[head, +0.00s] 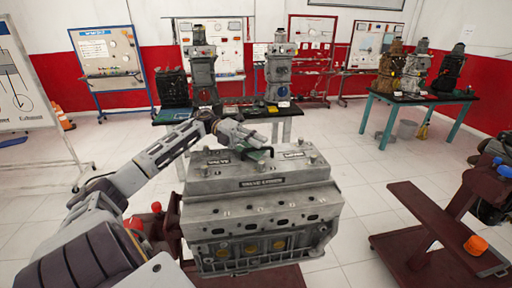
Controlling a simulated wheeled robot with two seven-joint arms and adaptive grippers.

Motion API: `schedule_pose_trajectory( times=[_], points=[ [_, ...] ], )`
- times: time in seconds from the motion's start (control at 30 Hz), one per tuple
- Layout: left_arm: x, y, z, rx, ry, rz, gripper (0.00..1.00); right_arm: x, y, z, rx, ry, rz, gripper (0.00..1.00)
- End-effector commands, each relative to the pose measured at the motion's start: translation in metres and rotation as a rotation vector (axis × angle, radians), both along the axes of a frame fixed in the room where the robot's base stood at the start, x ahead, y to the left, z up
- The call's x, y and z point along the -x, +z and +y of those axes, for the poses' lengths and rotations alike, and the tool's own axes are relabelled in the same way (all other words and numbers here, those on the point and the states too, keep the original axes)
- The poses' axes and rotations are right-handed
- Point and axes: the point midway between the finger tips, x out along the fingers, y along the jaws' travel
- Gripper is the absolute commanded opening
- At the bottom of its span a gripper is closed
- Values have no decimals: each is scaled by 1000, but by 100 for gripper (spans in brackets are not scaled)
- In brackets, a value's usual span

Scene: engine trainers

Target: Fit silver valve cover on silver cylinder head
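A grey engine (262,232) stands in front of me on a dark red stand. Its upper part looks like the silver cylinder head (225,210), with a row of ports along its front. A flat silver cover (210,178) with small labels lies along the top; it looks like the valve cover, but I cannot tell whether it is fully seated. My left gripper (262,147) is over the middle of this cover, close to a small dark green part on it. Its fingertips are too small to tell whether they are open or hold anything. My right gripper is not in view.
A dark red stand (425,225) with an orange knob (475,245) is at the right. A table with engine trainers is behind the engine, and a green-legged table (375,98) is at the back right. White tiled floor (355,195) lies clear between them.

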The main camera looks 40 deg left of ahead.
Motion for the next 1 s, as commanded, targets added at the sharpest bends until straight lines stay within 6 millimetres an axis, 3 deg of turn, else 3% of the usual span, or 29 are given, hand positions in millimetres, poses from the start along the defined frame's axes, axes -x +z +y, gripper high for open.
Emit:
schedule_pose_trajectory(
  times=[0.47, 1.0],
  points=[
    [2, 0, 13, -1, 2, 4, 36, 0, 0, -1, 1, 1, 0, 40],
    [11, 11, 78, -1, 3, 2, 36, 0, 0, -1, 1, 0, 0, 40]
  ],
)
